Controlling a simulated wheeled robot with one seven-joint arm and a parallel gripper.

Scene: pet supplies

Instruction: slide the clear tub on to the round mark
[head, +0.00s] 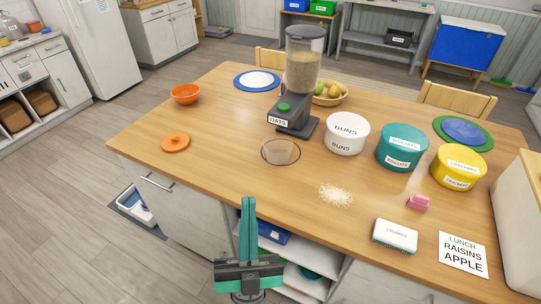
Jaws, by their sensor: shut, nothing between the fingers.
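The clear tub (279,153) is a small see-through cup shape on the wooden table, in front of the oats dispenser. A thin dark ring (300,154), which looks like the round mark, shows around it. The tub appears to stand within the ring; its clear walls make its exact edges hard to tell. My gripper (248,202) is at the table's front edge in the picture, apart from the tub and nearer to me. Its teal fingers are together and empty, pointing away from me.
The oats dispenser (299,85) stands right behind the tub. To the right are a white buns tub (346,134), a teal tub (402,148) and a yellow tub (458,167). Spilled oats (335,195) lie to the front right. An orange lid (175,143) lies left. The table between is clear.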

